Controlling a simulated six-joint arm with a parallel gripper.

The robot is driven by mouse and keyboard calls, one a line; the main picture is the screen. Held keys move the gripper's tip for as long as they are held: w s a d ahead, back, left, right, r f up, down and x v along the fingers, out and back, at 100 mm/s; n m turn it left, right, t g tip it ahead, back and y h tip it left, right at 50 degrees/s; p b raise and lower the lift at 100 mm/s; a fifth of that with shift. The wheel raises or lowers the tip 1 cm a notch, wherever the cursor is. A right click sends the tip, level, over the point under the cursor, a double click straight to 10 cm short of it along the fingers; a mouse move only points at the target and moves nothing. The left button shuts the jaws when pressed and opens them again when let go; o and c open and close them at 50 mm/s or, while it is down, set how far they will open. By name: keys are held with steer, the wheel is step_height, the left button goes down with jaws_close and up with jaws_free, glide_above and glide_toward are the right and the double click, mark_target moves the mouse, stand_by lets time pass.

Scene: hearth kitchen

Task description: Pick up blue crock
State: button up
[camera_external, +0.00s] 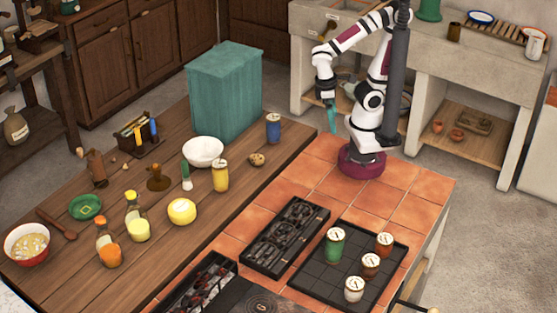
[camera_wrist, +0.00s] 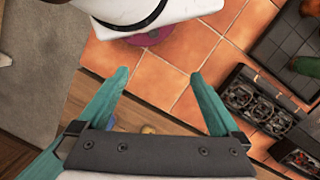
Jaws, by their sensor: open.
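The blue crock (camera_external: 273,128), a small blue jar with a pale lid, stands upright on the wooden table near its right edge, in front of the large teal box. My gripper (camera_external: 331,118) hangs to the right of the crock and higher, close to my base, with teal fingers pointing down. The wrist view shows the two fingers of my gripper (camera_wrist: 158,73) spread apart with nothing between their tips, over terracotta tiles. I cannot make out the crock clearly in the wrist view.
The teal box (camera_external: 224,90) stands tall behind the crock. A white bowl (camera_external: 203,152), a potato-like item (camera_external: 257,159) and a yellow crock (camera_external: 220,175) are nearby. A dark tray (camera_external: 350,263) holds several lidded jars. The tiles (camera_external: 320,180) by my base are clear.

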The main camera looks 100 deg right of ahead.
steer(key=w+d+f+n+g+h, duration=0.1)
steer(key=d+f+n+g+h, duration=0.3)
steer(key=n+h, duration=0.15)
steer(key=n+t+h, duration=1)
steer(key=n+h, duration=0.2)
steer(key=n, duration=0.7)
glide_toward(277, 132)
steer(key=shift+t, duration=0.4)
steer(key=x, duration=1.2)
steer(key=shift+s+d, duration=0.1)
steer(key=shift+d, duration=0.3)
jaws_close()
